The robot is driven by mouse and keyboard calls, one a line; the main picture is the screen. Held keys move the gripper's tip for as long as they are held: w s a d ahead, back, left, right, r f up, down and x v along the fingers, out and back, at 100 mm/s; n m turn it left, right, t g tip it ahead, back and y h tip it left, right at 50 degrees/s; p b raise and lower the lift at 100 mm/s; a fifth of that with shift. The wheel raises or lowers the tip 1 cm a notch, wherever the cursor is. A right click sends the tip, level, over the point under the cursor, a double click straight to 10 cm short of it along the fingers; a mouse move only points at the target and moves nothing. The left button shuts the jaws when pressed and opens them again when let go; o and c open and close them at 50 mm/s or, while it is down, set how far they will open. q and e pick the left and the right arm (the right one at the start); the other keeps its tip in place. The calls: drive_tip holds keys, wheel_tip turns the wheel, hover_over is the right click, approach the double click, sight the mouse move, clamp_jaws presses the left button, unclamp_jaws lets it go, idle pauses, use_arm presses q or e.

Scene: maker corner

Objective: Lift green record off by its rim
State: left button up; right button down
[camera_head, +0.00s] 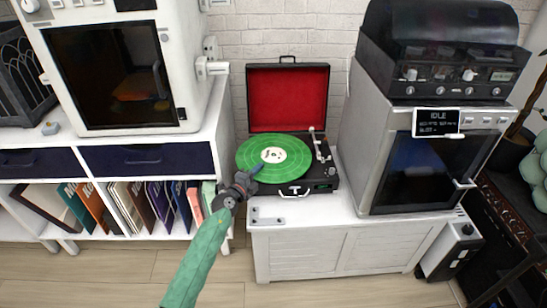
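The green record (291,166) with a cream label lies flat on the black turntable (325,177), whose red-lined lid (288,97) stands open behind it. The record reaches past the turntable's left edge. The tonearm (319,147) is at the right side, beside the record. My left gripper (255,173) is at the record's front-left rim, its dark fingertips overlapping the rim in the view. I cannot tell whether the fingers are closed on the rim or only beside it. My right gripper is out of view.
The turntable stands on a white cabinet (330,245) with a small grey plate (268,221) at its front left. A large machine with an IDLE display (437,122) stands close on the right. A white shelf unit (150,190) with record sleeves and another machine (180,60) are left.

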use_arm(q)
clamp_jaws()
